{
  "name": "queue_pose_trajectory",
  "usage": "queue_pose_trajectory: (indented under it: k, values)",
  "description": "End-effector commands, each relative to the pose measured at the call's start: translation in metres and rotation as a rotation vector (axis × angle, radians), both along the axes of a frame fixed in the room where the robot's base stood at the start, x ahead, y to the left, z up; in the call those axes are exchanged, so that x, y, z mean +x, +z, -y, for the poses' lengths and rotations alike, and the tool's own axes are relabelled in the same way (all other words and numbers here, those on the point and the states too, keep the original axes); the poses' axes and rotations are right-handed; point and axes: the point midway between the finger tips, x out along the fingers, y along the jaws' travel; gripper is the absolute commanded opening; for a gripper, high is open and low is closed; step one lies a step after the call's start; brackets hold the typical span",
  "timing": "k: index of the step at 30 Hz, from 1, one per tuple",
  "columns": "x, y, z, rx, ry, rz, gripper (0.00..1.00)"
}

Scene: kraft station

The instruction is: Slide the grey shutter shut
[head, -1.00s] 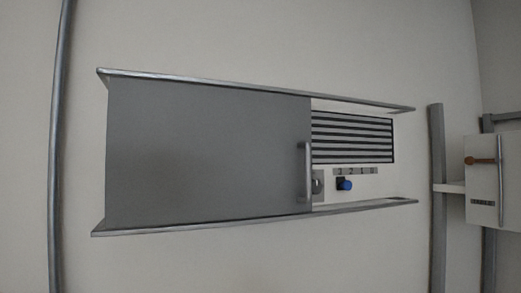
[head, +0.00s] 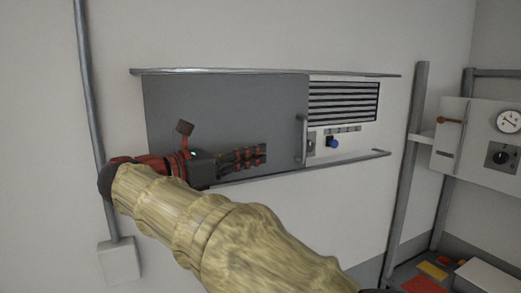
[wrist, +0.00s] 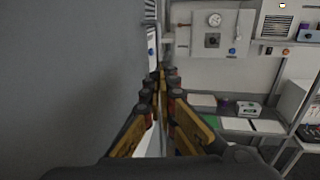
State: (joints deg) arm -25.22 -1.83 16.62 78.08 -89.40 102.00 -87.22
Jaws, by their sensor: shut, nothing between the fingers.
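The grey shutter (head: 225,105) sits between two metal rails and covers the left and middle of the panel. Its upright bar handle (head: 303,138) stands at its right edge. To the right of it, the vent slats (head: 344,101) and the blue knob (head: 333,143) are uncovered. My gripper (head: 266,153) is shut and empty in front of the lower shutter, fingertips pointing right, left of the handle and apart from it. In the wrist view the shutter (wrist: 65,75) fills the left side, close beside my shut fingers (wrist: 161,72). I cannot tell whether they touch it.
The upper rail (head: 270,71) and lower rail (head: 345,160) run past the shutter to the right. A grey post (head: 408,160) stands right of the panel. Beyond it are a gauge box (head: 485,140) and a bench with coloured sheets (head: 432,270).

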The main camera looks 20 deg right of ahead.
Motion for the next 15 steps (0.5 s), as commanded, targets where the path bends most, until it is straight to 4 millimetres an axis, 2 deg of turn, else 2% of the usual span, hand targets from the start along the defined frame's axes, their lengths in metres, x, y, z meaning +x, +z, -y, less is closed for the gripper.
queue_pose_trajectory:
  k: [6,15]
  values:
    - [0.008,0.001,0.043,0.001,-0.006,0.001,0.0]
    - [0.021,0.001,0.096,0.003,-0.003,0.002,0.0]
